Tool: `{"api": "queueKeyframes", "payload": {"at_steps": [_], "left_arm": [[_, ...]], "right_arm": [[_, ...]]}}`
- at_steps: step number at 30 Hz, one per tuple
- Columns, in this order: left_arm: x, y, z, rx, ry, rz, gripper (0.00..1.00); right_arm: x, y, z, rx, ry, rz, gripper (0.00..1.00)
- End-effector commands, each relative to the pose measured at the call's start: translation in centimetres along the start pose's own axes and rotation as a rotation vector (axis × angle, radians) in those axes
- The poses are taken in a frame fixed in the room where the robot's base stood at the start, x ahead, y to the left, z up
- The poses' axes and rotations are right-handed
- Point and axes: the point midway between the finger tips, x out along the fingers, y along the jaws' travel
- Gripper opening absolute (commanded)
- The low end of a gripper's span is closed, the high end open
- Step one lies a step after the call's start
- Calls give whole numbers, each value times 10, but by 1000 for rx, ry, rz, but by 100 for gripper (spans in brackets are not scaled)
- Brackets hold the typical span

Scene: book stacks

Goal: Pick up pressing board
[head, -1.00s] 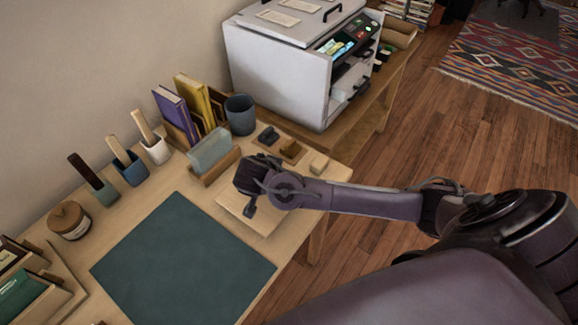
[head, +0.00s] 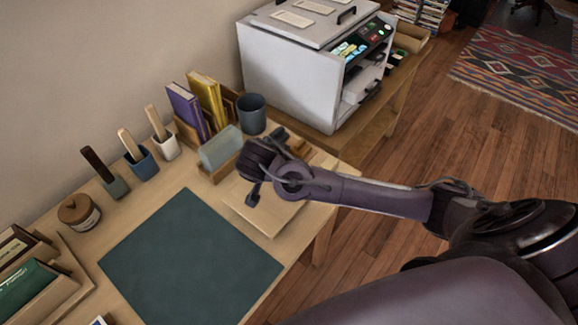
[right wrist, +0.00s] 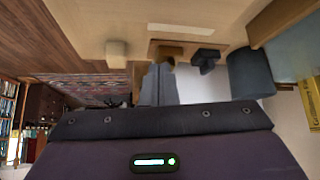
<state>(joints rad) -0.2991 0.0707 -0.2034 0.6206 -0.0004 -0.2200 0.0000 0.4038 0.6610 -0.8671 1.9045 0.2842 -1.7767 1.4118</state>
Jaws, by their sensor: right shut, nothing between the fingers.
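A pale, flat wooden board (head: 270,222), which looks like the pressing board, lies on the desk beside the dark green mat (head: 190,262). My right gripper (head: 253,198) is over the board's back part and hides some of it. I cannot tell how high it is above the board. In the right wrist view its fingers (right wrist: 158,86) are shut, with nothing held. My left gripper is not in view.
Behind the board stand a glass-like block in a wooden holder (head: 221,148), books (head: 208,100) and a blue-grey cup (head: 251,114). Small blocks are partly hidden by my gripper. A grey cabinet (head: 290,80) stands on an adjoining table. The mat is clear.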

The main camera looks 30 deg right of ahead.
Motion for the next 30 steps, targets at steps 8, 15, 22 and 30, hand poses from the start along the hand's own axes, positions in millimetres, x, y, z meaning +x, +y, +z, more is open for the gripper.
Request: {"api": "queueKeyframes", "payload": {"at_steps": [8, 15, 22, 30], "left_arm": [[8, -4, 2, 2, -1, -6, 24], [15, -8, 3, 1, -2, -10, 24], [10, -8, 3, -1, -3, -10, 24], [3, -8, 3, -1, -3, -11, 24]], "right_arm": [[-31, -1, 1, -11, -1, -12, 0], [-29, -8, -5, -99, -2, -80, 0], [3, -9, -5, -98, -4, -75, 0], [61, -14, -5, -97, -3, -75, 0]]}}
